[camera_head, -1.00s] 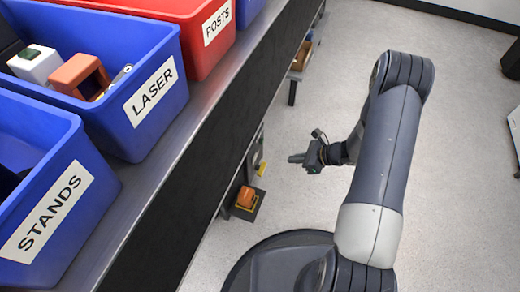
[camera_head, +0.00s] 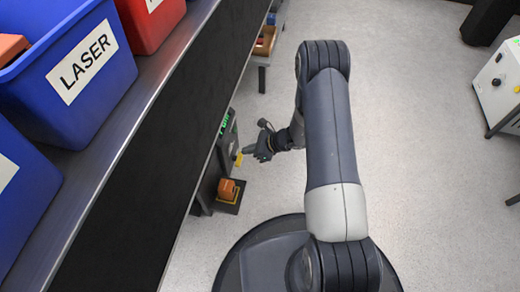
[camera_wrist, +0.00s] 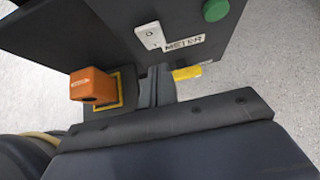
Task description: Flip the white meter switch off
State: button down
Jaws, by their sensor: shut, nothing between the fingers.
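The white meter switch (camera_wrist: 151,37) is a small rocker on a dark panel (camera_wrist: 105,30), seen in the wrist view beside a label reading METER (camera_wrist: 187,44). I cannot tell which side of it is pressed. My gripper (camera_wrist: 156,82) is shut and empty. Its fingertips show below the switch in the picture, and no contact with the switch is visible. In the head view my gripper (camera_head: 248,152) is close to the panel under the shelf edge, and the switch cannot be made out there.
A green button (camera_wrist: 215,10) sits right of the switch. A yellow piece (camera_wrist: 187,73) is just right of the fingers. An orange block (camera_wrist: 92,86) stands on a yellow-edged base at left. The shelf (camera_head: 130,125) with bins overhangs on the left; open floor (camera_head: 410,150) lies right.

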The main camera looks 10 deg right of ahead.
aim_at(230, 150)
jog(key=a, duration=0.1)
jog(key=w+a, duration=0.1)
jog(key=a, duration=0.1)
jog(key=shift+w+a+r+b, duration=0.1)
jog(key=shift+w+r+b, duration=0.05)
jog(key=shift+r+b, duration=0.25)
jog(key=shift+a+r+h+p, duration=0.1)
jog(key=shift+a+h+p, duration=0.2)
jog(key=shift+p, duration=0.1)
jog(key=shift+r, duration=0.15)
jog(key=shift+r+p, duration=0.4)
jog(key=shift+r, duration=0.25)
